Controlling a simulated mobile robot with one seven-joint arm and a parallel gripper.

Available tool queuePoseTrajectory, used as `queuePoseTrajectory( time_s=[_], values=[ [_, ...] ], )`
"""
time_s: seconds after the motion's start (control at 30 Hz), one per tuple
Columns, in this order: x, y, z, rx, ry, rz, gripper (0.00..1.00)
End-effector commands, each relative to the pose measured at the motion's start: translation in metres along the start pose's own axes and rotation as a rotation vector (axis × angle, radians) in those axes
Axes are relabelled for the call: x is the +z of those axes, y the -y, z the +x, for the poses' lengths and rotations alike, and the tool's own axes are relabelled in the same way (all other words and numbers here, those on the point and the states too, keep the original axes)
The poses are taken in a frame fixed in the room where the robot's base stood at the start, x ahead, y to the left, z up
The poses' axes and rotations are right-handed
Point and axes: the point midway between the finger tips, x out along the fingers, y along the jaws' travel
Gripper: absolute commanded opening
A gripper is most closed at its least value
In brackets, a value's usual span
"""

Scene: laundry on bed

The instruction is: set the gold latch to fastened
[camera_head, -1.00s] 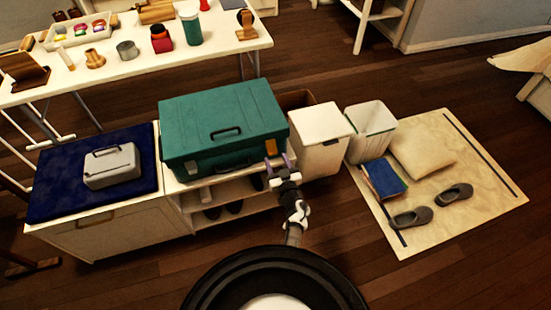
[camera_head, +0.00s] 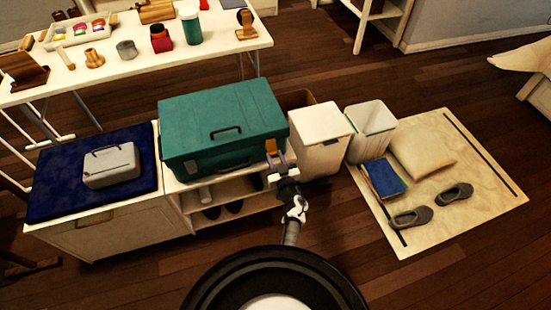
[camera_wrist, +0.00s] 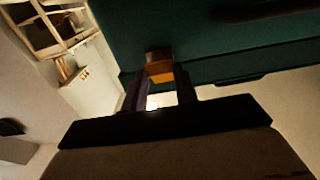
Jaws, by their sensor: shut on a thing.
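The teal case (camera_head: 220,125) lies closed-looking on the white shelf bench, with a dark handle on its front. The gold latch (camera_head: 271,147) is at the right end of the case's front. My gripper (camera_head: 276,158) is at the latch, its purple fingers on either side of it. In the wrist view the gold latch (camera_wrist: 160,71) sits between the fingertips (camera_wrist: 160,85), against the dark teal case front (camera_wrist: 225,60). My gripper is shut on the latch. The fingers hide part of it, so its exact setting is hard to tell.
A white bin (camera_head: 321,135) stands close to the right of the case, near my gripper. A grey box (camera_head: 110,165) sits on a blue cloth at left. Shoes stand on the shelf below. The floor in front is clear.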

Motion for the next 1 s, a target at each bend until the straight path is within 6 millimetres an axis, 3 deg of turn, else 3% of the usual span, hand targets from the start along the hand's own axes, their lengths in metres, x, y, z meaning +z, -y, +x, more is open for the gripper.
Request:
queuePoseTrajectory(
  time_s=[0.3,1.0],
  values=[
    [0.015,0.000,0.005,-0.002,-0.108,0.000,0.06],
    [0.020,0.000,0.016,-0.001,-0.336,-0.001,0.06]
  ],
)
